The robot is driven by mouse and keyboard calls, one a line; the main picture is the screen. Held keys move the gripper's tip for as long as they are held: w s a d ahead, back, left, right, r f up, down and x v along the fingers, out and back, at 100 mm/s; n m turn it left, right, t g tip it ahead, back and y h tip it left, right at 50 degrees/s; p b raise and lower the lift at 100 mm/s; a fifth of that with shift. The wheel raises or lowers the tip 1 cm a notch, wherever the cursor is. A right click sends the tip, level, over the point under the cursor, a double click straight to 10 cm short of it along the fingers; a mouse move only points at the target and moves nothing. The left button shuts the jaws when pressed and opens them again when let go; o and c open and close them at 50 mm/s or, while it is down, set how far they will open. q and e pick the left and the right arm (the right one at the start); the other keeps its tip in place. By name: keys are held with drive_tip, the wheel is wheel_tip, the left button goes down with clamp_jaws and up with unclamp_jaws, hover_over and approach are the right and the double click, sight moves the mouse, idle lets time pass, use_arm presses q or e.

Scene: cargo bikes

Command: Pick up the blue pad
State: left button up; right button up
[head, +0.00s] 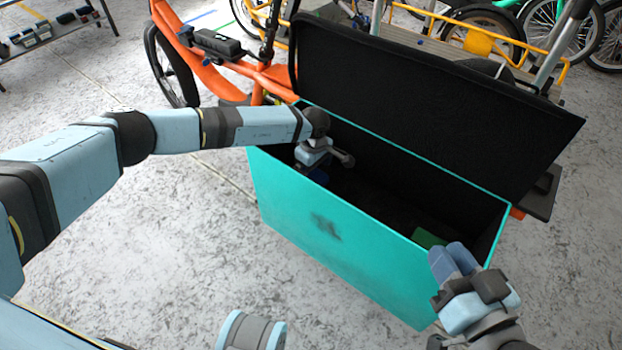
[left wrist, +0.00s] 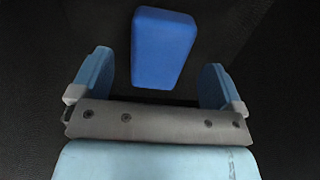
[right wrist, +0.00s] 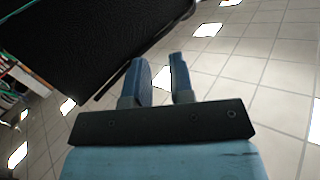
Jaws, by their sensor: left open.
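The blue pad (left wrist: 163,48) lies on the dark floor of the cargo box in the left wrist view. My left gripper (left wrist: 156,66) is open, with one finger on either side of the pad's near part and gaps between. In the head view the left gripper (head: 318,168) reaches down inside the teal cargo box (head: 330,235). A dark blue patch shows below it there, too small to tell pad from finger. My right gripper (head: 450,255) is outside the box by its front right corner. Its fingers (right wrist: 162,75) are apart and empty.
The box's black lid (head: 430,100) stands open at the back. A green item (head: 428,238) lies in the box's right part. The orange bike frame (head: 215,70) is behind on the left. More bikes stand at the back right. The floor in front is clear.

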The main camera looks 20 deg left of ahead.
sight(313, 174)
use_arm(q)
wheel_tip(313, 174, down, 4)
drive_tip(key=shift+a+r+b, duration=0.1)
drive_tip(key=shift+b, duration=0.55)
drive_tip(key=shift+r, duration=0.15)
use_arm(e)
drive_tip(key=shift+w+d+r+n+t, duration=0.1)
drive_tip(key=shift+w+d+n+t, duration=0.25)
drive_tip(key=shift+w+n, duration=0.25)
use_arm(q)
drive_tip(key=c, duration=1)
use_arm(e)
drive_tip(key=shift+s, duration=0.1)
use_arm(q)
drive_tip(key=shift+r, duration=0.1)
drive_tip(key=shift+w+r, duration=0.1)
drive_tip(key=shift+r, duration=0.15)
wheel_tip(313, 174, up, 6)
drive_tip(key=p, duration=0.3)
drive_tip(key=shift+r, duration=0.2)
wheel_tip(313, 174, up, 13)
drive_tip(key=p, duration=0.4)
use_arm(e)
wheel_tip(313, 174, up, 7)
drive_tip(key=s+m+t, duration=0.1)
drive_tip(key=m+t, duration=0.1)
drive_tip(key=shift+a+t, duration=0.1)
drive_tip(key=shift+t, duration=0.15)
